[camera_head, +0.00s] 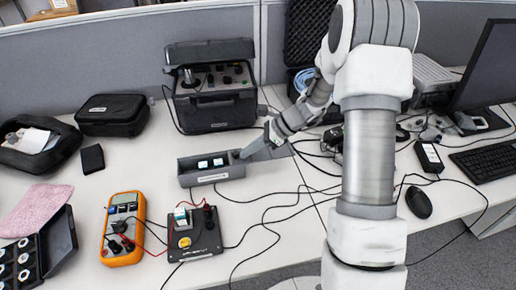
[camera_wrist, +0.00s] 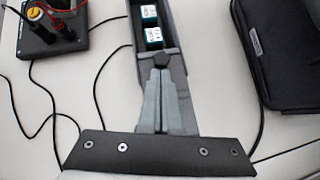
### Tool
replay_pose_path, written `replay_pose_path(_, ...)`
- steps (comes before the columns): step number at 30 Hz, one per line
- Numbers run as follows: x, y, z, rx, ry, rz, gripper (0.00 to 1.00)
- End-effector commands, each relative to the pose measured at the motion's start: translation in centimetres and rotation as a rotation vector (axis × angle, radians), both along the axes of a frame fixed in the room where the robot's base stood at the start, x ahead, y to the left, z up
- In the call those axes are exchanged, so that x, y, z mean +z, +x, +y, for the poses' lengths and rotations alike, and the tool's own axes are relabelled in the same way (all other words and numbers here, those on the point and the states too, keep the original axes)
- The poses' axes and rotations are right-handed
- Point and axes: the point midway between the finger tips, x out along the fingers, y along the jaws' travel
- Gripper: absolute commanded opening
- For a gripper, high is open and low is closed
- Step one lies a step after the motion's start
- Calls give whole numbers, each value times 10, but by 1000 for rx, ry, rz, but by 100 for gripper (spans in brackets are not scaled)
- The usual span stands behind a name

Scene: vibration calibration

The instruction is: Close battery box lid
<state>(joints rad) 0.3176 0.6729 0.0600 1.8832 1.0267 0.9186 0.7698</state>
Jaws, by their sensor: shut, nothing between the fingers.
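The battery box (camera_head: 208,180) is a long grey box on the table, open at the top, with two small white-and-teal cells (camera_head: 210,163) inside. In the wrist view the open box (camera_wrist: 175,28) runs up from the fingertips, and the cells (camera_wrist: 151,24) show in it. My gripper (camera_head: 242,154) is shut and empty, reaching in from the right to the box's right end. Its closed fingers (camera_wrist: 160,66) lie over that end in the wrist view and hide part of it. I cannot tell whether they touch it.
A black terminal unit (camera_head: 195,240) with leads and an orange multimeter (camera_head: 124,230) stand in front of the box. A black instrument case (camera_head: 213,110) stands behind it. Black cables (camera_head: 270,212) cross the table to the right. A black pouch (camera_head: 112,114) lies left.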

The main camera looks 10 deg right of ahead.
Motion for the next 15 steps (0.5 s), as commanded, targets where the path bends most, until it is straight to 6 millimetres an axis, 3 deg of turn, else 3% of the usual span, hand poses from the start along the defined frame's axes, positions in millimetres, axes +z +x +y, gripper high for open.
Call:
replay_pose_path(9, 0, -1, 88, 6, 1, 0, 0)
replay_pose_path(15, 0, -1, 131, 5, 2, 0, 0)
